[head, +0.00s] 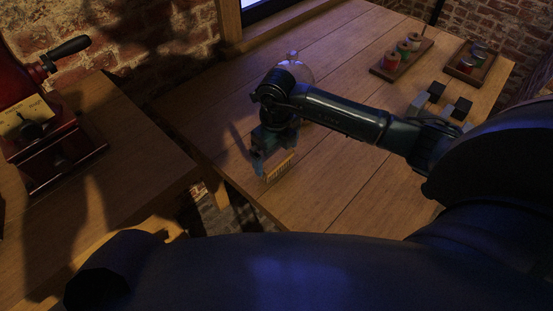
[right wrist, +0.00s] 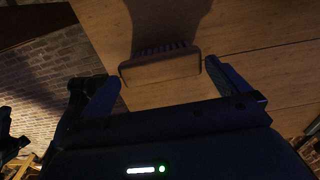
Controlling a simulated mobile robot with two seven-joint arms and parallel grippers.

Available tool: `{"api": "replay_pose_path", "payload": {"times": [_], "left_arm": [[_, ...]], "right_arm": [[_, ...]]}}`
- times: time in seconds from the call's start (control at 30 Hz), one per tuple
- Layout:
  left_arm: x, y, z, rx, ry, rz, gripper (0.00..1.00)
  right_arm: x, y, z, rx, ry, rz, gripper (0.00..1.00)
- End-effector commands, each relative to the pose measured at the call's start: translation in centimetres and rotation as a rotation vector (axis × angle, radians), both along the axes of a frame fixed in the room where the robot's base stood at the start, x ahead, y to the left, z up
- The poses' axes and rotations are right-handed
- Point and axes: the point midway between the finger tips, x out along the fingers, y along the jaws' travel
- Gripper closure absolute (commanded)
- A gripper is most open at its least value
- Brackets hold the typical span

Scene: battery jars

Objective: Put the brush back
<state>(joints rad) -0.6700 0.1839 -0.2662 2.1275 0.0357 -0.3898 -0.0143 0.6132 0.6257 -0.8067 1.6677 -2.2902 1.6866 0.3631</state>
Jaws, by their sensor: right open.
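The brush (head: 280,168) has a pale wooden body and stands on the wooden table near its left edge in the head view. In the right wrist view the brush (right wrist: 161,68) lies across the gap between my fingertips, with dark bristles along its far side. My right gripper (head: 266,165) is open around the brush, low over the table. In the right wrist view a small gap shows beside the brush at the right finger; contact at the left finger is unclear. My left gripper is not in view.
A wooden tray with several coloured jars (head: 402,58) and a second tray (head: 471,63) stand at the back right. Grey and black blocks (head: 437,102) lie nearer. A clear rounded object (head: 298,70) is behind my right wrist. A red machine (head: 40,125) is on the left bench.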

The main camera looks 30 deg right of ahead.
Motion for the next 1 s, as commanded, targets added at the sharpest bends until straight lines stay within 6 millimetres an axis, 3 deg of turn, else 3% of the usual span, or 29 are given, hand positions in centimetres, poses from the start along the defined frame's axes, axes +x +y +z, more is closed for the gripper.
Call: {"api": "replay_pose_path", "payload": {"times": [0.1,0.3,0.47,0.53,0.57,0.67,0.77,0.8,0.9,1.0], "left_arm": [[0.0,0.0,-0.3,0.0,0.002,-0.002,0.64],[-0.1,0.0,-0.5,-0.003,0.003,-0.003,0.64],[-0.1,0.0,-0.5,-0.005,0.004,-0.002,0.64],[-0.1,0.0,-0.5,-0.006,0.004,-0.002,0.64],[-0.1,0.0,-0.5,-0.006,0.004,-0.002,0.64],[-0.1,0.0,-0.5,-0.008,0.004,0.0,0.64],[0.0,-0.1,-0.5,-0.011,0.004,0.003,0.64],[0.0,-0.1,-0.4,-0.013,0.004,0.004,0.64],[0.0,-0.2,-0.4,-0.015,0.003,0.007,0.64],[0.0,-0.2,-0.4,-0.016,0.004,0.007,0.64]], "right_arm": [[0.1,0.0,2.8,0.0,-0.005,0.001,0.0],[0.1,0.0,6.5,0.0,-0.004,0.0,0.0],[0.0,0.1,7.9,0.005,0.0,0.001,0.0],[-0.5,1.1,7.7,0.049,0.013,0.017,0.0],[-0.9,2.0,7.3,0.086,0.023,0.03,0.0],[-3.5,7.1,5.9,0.324,0.078,0.087,0.0],[-7.7,14.9,6.3,0.743,0.163,0.098,0.0],[-9.2,17.7,7.6,0.932,0.194,0.067,0.0],[-10.9,22.1,12.1,1.378,0.26,-0.113,0.0],[-9.9,22.5,15.9,1.751,0.308,-0.44,0.0]]}}
